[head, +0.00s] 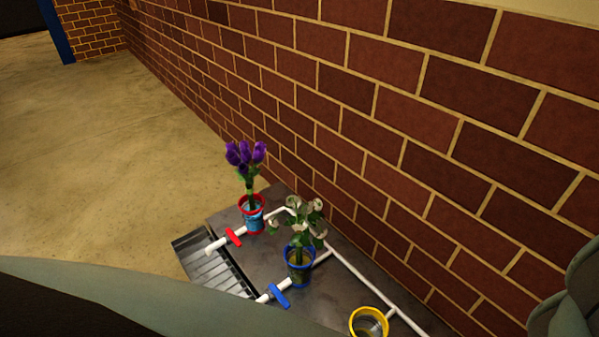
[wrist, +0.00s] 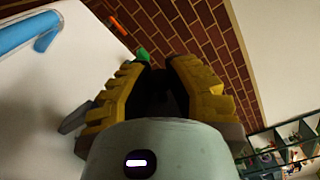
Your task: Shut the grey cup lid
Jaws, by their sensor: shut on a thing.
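My gripper (wrist: 165,72) shows in the wrist view, with its yellow ridged fingers closed around a dark thing (wrist: 162,92) that is mostly hidden between them. I cannot tell what this thing is. A small green piece (wrist: 142,56) shows just beyond the left fingertip. A flat grey piece (wrist: 76,117) sticks out beside the left finger, against a white surface (wrist: 50,88); I cannot tell whether it is the grey cup lid. No grey cup lid can be made out in the head view, where my gripper is not visible.
In the head view, a dark counter (head: 330,288) stands against the brick wall (head: 350,100). It bears purple flowers in a red-rimmed pot (head: 253,216), white flowers in a blue-rimmed pot (head: 300,267), a yellow-rimmed cup (head: 369,323) and white pipes. Open floor (head: 100,140) lies left.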

